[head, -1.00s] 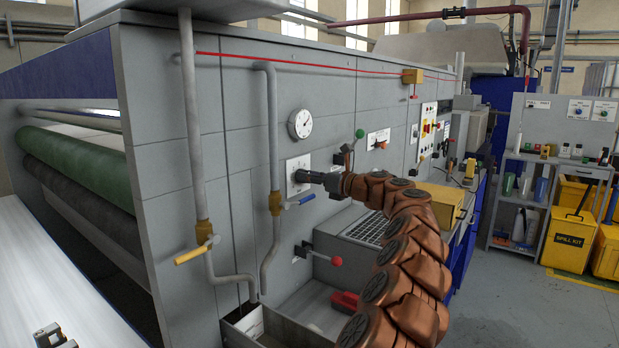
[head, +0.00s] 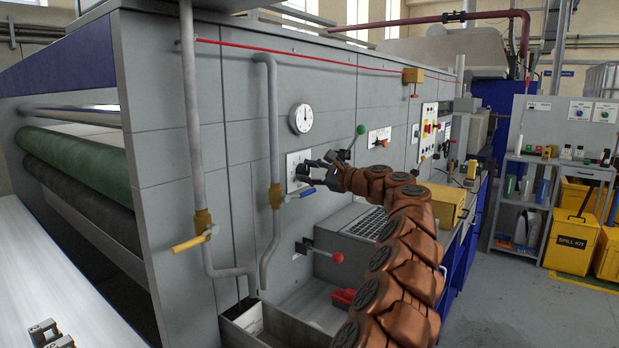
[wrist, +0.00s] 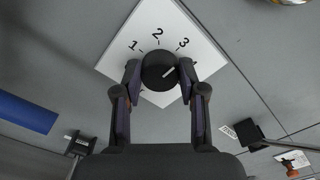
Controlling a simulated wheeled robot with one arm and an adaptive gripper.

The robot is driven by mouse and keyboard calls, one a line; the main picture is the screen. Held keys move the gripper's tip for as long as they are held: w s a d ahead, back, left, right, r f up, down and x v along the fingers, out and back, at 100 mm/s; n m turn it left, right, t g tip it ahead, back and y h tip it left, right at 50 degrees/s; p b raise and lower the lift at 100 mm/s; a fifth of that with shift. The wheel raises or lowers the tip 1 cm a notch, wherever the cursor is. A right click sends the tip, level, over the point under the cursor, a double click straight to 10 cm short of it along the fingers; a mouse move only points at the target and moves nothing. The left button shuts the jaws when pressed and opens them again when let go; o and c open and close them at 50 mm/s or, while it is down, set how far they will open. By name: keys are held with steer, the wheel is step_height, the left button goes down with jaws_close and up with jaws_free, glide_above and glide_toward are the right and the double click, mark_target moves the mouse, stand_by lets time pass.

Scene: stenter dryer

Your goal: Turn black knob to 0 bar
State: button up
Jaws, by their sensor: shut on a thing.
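The black knob (wrist: 158,72) sits on a white square dial plate (wrist: 178,30) on the grey machine panel. The plate's 1, 2 and 3 are readable, with a partly covered 4 at the right; I cannot see the 0. The knob's pale mark points up and right, about between 3 and 4. My gripper (wrist: 160,75) is shut on the knob, one finger on each side. In the head view my gripper (head: 309,174) is at the dial plate (head: 291,168) and hides most of the knob.
A round gauge (head: 301,118) is above the plate; its reading is too small to tell. A blue-handled valve (head: 299,195) is just below my gripper. A green-knobbed lever (head: 356,137) is to the upper right and a red-knobbed lever (head: 330,256) below.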

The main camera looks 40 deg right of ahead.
steer(key=n+b, duration=0.1)
steer(key=n, duration=0.2)
steer(key=shift+f+n+b, duration=0.25)
steer(key=shift+n+b, duration=0.05)
steer(key=shift+b, duration=0.1)
steer(key=n+b, duration=0.1)
steer(key=n, duration=0.2)
steer(key=shift+a+n+b, duration=0.1)
steer(key=shift+n+b, duration=0.3)
steer(key=n+b, duration=0.1)
steer(key=n, duration=0.2)
steer(key=shift+f+n+b, duration=0.15)
steer(key=shift+n+b, duration=0.15)
steer(key=n+b, duration=0.1)
steer(key=n, duration=0.2)
steer(key=shift+n, duration=0.3)
steer(key=n+b, duration=0.2)
steer(key=n, duration=0.4)
steer(key=shift+f, duration=0.1)
steer(key=n, duration=0.3)
steer(key=n+b, duration=0.1)
steer(key=n, duration=0.2)
steer(key=shift+w+d, duration=0.1)
steer(key=shift+d, duration=0.1)
steer(key=shift+n, duration=0.3)
steer(key=shift+r, duration=0.2)
